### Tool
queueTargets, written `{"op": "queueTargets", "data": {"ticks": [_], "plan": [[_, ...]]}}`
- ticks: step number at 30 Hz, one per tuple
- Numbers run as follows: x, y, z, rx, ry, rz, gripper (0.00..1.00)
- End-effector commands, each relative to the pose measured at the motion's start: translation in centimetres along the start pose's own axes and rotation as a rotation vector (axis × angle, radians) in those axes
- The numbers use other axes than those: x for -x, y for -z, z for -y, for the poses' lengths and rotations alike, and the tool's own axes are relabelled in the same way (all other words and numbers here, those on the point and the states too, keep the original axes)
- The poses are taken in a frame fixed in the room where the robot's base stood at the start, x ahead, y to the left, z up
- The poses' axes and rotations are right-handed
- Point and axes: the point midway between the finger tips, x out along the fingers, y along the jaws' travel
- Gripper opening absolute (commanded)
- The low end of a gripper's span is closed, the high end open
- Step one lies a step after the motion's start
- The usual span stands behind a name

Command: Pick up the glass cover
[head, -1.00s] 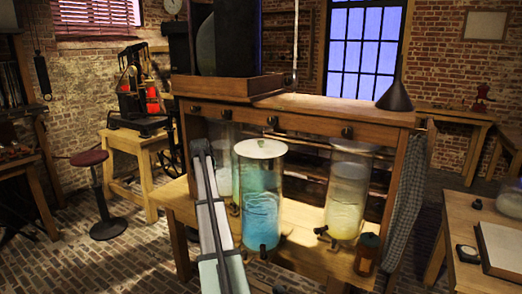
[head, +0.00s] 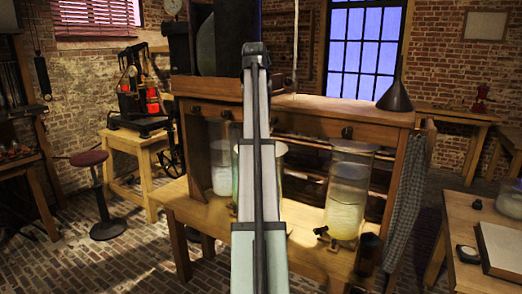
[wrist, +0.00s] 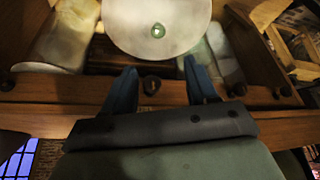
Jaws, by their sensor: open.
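The glass cover (wrist: 190,25) is a pale round disc with a small greenish knob (wrist: 158,30) in its middle, at the top of the wrist view. It lies on the middle jar (head: 236,180), which is mostly hidden behind my arm in the head view. My gripper (wrist: 160,66) is open, with its two dark blue fingers spread apart. In the wrist view the fingertips are just below the near edge of the cover, with the knob beyond them. The fingers are hidden in the head view.
Glass jars stand to the left (head: 222,165) and right (head: 347,190) of the middle one on the wooden bench (head: 205,215).

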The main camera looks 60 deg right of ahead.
Motion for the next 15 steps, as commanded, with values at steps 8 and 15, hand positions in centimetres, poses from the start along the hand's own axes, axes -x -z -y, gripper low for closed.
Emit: {"op": "queueTargets", "data": {"ticks": [8,15], "plan": [[-0.6,-0.5,-0.5,-0.004,-0.002,0.012,0.57],[-4.4,-0.6,-0.5,-0.004,-0.002,0.012,0.57]]}}
